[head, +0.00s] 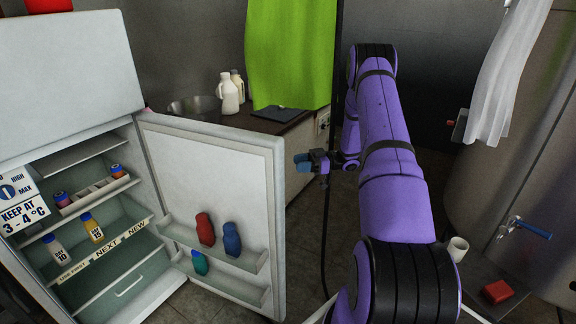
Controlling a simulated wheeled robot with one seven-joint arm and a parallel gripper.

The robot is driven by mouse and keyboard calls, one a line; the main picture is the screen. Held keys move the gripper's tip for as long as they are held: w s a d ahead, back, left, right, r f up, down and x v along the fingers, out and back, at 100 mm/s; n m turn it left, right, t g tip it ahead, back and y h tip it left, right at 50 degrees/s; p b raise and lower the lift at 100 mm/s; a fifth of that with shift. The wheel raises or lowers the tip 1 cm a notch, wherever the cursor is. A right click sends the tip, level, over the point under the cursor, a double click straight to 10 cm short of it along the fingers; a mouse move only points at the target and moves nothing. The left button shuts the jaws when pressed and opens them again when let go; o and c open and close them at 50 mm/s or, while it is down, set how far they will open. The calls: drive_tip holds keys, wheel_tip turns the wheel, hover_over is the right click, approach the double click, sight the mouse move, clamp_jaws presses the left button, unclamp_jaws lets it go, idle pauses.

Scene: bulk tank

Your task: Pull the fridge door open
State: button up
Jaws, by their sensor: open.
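The white fridge (65,75) stands at the left of the head view. Its lower door (220,165) is swung wide open, with its inner side and shelves facing me. The handle on the door's outer side is hidden. My gripper (302,163) is open and empty, just right of the door's free edge, with its blue-tipped fingers pointing left toward it. The fingers look apart from the door, though the exact gap cannot be told. My purple arm reaches forward from the bottom right.
Red, blue and green bottles stand in the door shelves (215,245). Several small bottles and labels sit inside the fridge. A counter (290,130) with white jugs lies behind the door. A steel tank (510,200) stands at right, near a mug (458,249) and a red block (497,291).

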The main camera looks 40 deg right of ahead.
drive_tip(key=shift+v, duration=1.85)
